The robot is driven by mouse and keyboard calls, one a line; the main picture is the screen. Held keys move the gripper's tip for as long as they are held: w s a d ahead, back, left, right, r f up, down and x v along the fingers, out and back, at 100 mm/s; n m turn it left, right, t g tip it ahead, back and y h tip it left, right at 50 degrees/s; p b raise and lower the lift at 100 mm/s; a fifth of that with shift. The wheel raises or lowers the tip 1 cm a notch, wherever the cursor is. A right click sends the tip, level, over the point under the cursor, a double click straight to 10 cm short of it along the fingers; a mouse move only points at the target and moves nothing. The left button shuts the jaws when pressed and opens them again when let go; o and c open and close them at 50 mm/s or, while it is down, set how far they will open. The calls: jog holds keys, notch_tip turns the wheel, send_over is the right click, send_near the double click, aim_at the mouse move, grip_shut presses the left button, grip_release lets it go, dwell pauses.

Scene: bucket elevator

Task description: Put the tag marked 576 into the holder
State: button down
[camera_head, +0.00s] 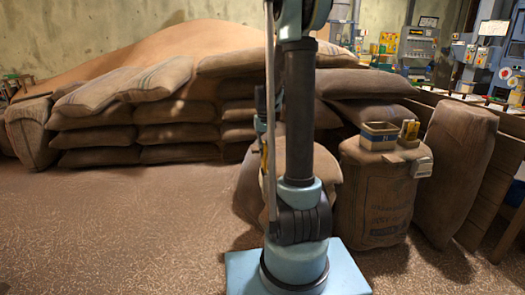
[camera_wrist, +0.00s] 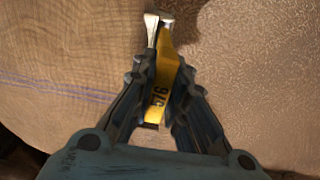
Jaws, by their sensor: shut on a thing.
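The yellow tag marked 576 (camera_wrist: 159,92) is between the fingers of my gripper (camera_wrist: 160,88) in the wrist view. The fingers are shut on it from both sides, and its number reads sideways. A silver metal piece (camera_wrist: 152,28) shows at the tag's far end. In the head view, my arm's column hides most of the gripper and I cannot make out the tag. A blue and tan open box (camera_head: 379,136) and a small yellow item (camera_head: 409,130) stand on an upright sack (camera_head: 375,195). I cannot tell for sure which thing is the holder.
A pale label-like piece (camera_head: 421,168) is at the sack's upper right edge. Another sack (camera_head: 455,170) leans beside it, next to wooden boards (camera_head: 490,185). Stacked sacks (camera_head: 150,115) and a grain heap (camera_head: 190,45) fill the back. The floor (camera_head: 120,220) at left is clear.

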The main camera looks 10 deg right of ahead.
aim_at(264, 156)
jog(key=shift+f, duration=2.2)
dwell(0.5)
jog(key=c, duration=1.5)
grip_release()
jog(key=shift+r, duration=0.15)
notch_tip(264, 156, up, 12)
jog(key=shift+f, duration=0.2)
jog(key=shift+s, duration=0.1)
